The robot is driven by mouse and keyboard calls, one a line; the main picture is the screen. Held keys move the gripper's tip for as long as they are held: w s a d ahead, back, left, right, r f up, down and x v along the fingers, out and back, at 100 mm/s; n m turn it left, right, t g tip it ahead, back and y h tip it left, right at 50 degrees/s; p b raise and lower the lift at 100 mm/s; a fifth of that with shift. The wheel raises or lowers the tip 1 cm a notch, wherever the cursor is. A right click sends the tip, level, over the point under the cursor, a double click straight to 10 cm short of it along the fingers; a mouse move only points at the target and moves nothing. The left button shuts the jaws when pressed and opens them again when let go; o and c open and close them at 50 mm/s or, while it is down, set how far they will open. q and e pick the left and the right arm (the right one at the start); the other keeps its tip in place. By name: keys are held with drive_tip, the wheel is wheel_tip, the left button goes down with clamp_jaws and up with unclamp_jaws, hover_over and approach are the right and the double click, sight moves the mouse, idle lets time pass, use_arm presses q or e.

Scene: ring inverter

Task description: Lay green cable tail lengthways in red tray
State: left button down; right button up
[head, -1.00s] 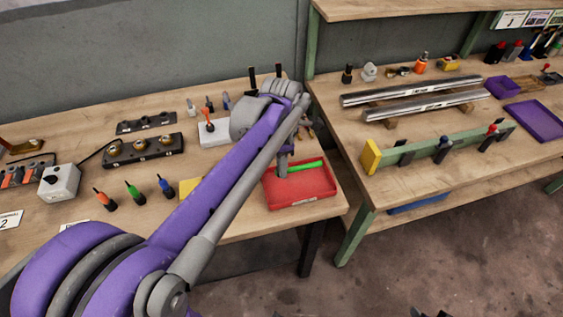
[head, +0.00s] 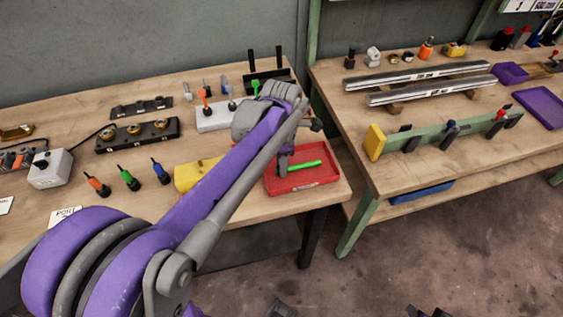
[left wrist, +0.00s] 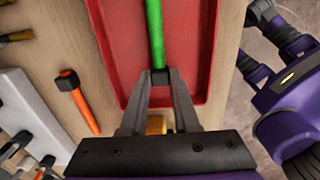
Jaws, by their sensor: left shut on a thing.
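The red tray (head: 325,178) sits at the right front corner of the left workbench. The green cable tail (head: 306,165) is over the tray, within its outline, and runs roughly along its long side. In the left wrist view the tail (left wrist: 154,30) stretches straight away from the fingertips above the tray floor (left wrist: 185,60). I cannot tell whether it touches the floor. My left gripper (left wrist: 160,78) is shut on the tail's dark near end. In the head view this gripper (head: 284,166) is partly hidden by its own arm.
A yellow object (head: 192,175) and a white block (head: 214,118) stand left of the tray, partly behind my arm. A gap separates this bench from the right bench (head: 350,160).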

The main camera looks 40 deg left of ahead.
use_arm(q)
drive_tip(key=c, duration=0.6)
unclamp_jaws()
wheel_tip(320, 180, up, 11)
drive_tip(key=shift+f+p, duration=0.1)
drive_tip(key=shift+p, duration=0.45)
